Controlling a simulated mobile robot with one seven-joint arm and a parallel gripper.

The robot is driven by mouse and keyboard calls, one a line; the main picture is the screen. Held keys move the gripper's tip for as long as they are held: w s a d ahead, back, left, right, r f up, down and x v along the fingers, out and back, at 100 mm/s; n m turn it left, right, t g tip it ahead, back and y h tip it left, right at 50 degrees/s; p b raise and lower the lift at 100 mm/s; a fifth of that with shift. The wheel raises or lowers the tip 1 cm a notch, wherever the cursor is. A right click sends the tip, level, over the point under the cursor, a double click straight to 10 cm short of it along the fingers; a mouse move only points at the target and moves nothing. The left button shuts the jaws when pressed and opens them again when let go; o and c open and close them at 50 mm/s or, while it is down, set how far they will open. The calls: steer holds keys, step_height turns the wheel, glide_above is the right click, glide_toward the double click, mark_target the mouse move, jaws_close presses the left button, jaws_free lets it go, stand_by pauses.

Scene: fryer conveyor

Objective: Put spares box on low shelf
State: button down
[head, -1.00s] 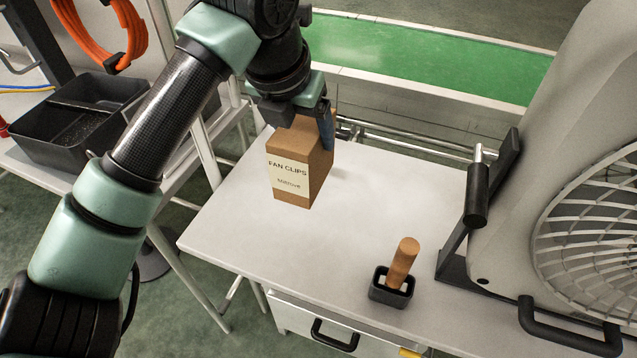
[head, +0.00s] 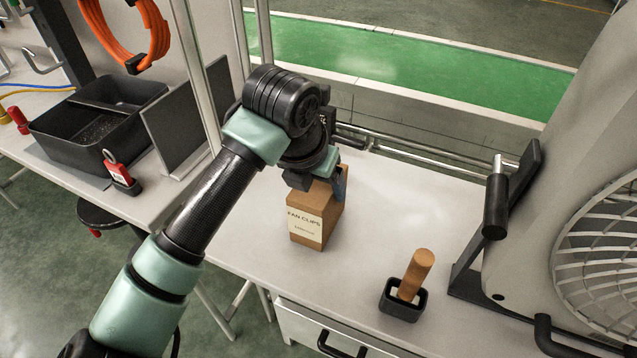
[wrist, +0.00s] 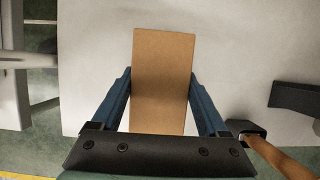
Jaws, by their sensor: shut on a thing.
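A brown cardboard box labelled FAN CLIPS (head: 312,222) is upright over the white table (head: 400,215). Smaller print on its label is too small to read. My gripper (head: 322,185) is shut on the upper part of the box from above. In the wrist view the box top (wrist: 163,80) sits between the two blue fingers of my gripper (wrist: 161,95). I cannot tell whether the box's bottom touches the table. No low shelf can be made out in these views.
A small black holder (head: 402,300) with a wooden handle (head: 416,272) stands in front of the box. A large caged fan (head: 610,240) stands at the right. At the left are a black tray (head: 60,140), an upright grey panel (head: 180,120) and a red-tagged item (head: 120,175).

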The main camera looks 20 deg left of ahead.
jaws_free()
steer(key=shift+f, duration=0.1)
steer(key=shift+r, duration=0.2)
steer(key=p+v, duration=0.1)
steer(key=v, duration=1.1)
steer(key=shift+f, duration=0.1)
